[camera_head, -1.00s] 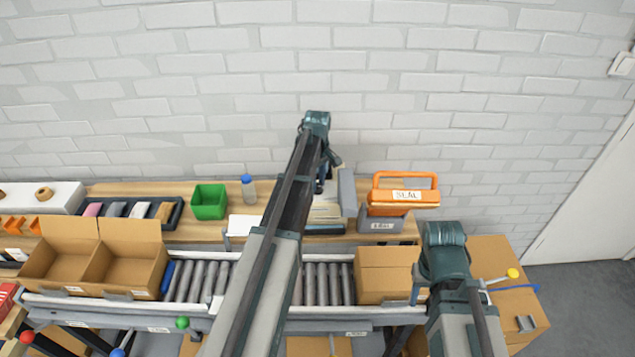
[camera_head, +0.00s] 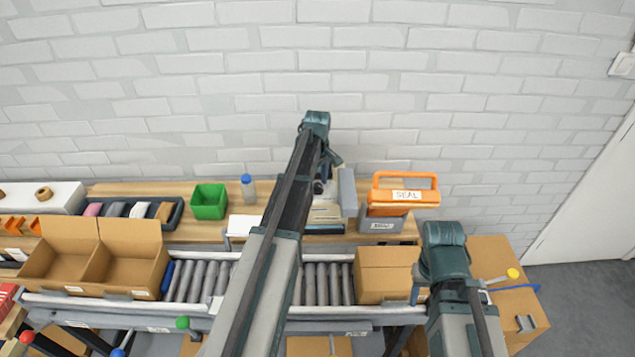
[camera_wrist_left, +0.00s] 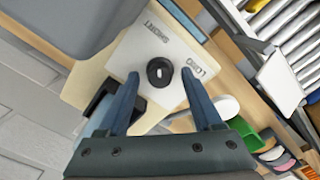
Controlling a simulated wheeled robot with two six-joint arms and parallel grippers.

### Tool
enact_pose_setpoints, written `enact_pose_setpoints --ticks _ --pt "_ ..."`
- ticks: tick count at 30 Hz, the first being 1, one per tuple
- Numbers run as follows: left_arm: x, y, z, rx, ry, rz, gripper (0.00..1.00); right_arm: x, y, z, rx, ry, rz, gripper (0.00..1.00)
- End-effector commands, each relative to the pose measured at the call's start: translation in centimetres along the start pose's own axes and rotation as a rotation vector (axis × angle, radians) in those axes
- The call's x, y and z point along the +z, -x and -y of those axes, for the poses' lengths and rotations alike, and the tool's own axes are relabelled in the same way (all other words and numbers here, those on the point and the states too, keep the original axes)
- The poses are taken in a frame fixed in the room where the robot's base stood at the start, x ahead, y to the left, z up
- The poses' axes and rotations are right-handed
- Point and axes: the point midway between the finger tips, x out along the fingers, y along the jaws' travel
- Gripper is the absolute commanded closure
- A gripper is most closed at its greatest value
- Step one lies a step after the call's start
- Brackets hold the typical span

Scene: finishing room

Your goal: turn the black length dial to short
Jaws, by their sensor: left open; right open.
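The black length dial (camera_wrist_left: 160,73) is a round knob with a small white mark, on a pale panel (camera_wrist_left: 140,45) printed SHORT on one side and LONG on the other. In the left wrist view my left gripper (camera_wrist_left: 160,80) is open, with one blue finger on each side of the dial and visible gaps between. I cannot tell which word the mark points at. In the head view my left gripper (camera_head: 323,183) is over the machine at the back bench; my arm hides the dial. My right gripper (camera_head: 417,290) is mostly hidden behind its arm, right of the conveyor.
A roller conveyor (camera_head: 320,284) with cardboard boxes runs in front.

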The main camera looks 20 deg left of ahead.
Motion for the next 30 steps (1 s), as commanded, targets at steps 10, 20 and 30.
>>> enact_pose_setpoints --ticks 10,20,30 --pt "0.0 1.8 0.0 0.000 0.000 0.000 0.33 0.1 1.8 -0.2 0.000 -0.001 0.000 0.50" --pt "0.0 6.5 0.0 0.000 0.000 0.000 0.33 0.4 6.4 -0.6 -0.002 -0.008 0.000 0.50" --pt "0.0 11.5 0.0 0.000 0.000 0.000 0.33 0.7 11.4 -1.1 -0.003 -0.013 0.001 0.50"
